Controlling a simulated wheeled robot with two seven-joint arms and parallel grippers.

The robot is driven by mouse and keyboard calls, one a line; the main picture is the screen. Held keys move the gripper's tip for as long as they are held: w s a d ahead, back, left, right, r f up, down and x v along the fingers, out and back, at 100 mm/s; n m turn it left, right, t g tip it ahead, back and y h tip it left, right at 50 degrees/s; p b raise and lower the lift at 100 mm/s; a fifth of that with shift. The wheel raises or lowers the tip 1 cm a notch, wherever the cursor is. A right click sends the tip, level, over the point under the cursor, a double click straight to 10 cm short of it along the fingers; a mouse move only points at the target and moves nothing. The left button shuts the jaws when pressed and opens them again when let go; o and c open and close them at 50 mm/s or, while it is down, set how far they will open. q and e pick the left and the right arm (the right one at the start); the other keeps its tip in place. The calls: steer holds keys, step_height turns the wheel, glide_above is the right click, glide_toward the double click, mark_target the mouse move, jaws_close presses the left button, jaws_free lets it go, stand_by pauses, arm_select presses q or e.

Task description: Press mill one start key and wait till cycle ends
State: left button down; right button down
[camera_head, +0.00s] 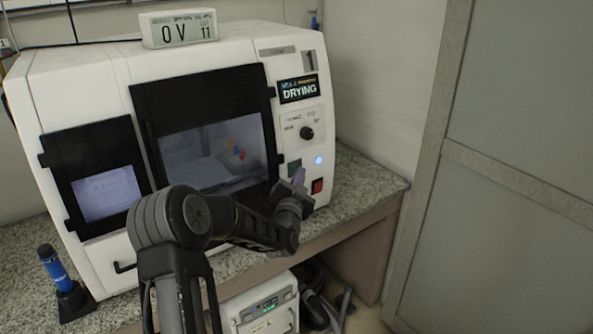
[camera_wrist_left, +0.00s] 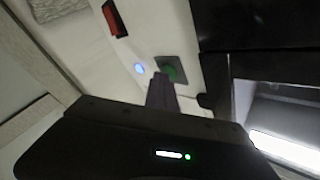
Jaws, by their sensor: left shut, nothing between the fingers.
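Mill one (camera_head: 105,70) is a white machine with dark-framed windows, a "1" on its upper right corner and a display (camera_head: 299,89) reading "DRYING". A green key on a dark square plate (camera_wrist_left: 172,69) shows in the left wrist view; I take it for the start key. In the head view my gripper partly covers that spot. My left gripper (camera_head: 299,177) is shut and empty, its fingertips (camera_wrist_left: 162,80) at the lower edge of the key plate. I cannot tell whether they touch the key. A blue-white light (camera_head: 318,160) glows beside it. My right gripper is not in view.
A red switch (camera_head: 317,186) sits just below the light, and a black knob (camera_head: 306,133) above. The mill stands on a speckled counter (camera_head: 362,182). A blue-handled tool in a black stand (camera_head: 55,270) is at left. A grey panel (camera_head: 510,190) stands at right.

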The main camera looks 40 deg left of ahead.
arm_select(q)
steer(key=shift+d, duration=0.1)
steer(key=shift+s+d+b, duration=0.25)
steer(key=shift+d+b, duration=0.15)
steer(key=shift+d, duration=0.2)
steer(key=d, duration=0.2)
steer(key=s+d+b, duration=0.1)
steer(key=d, duration=0.1)
steer(key=shift+s+d+r, duration=0.15)
steer(key=shift+s+d, duration=0.05)
steer(key=shift+d, duration=0.2)
stand_by(0.8)
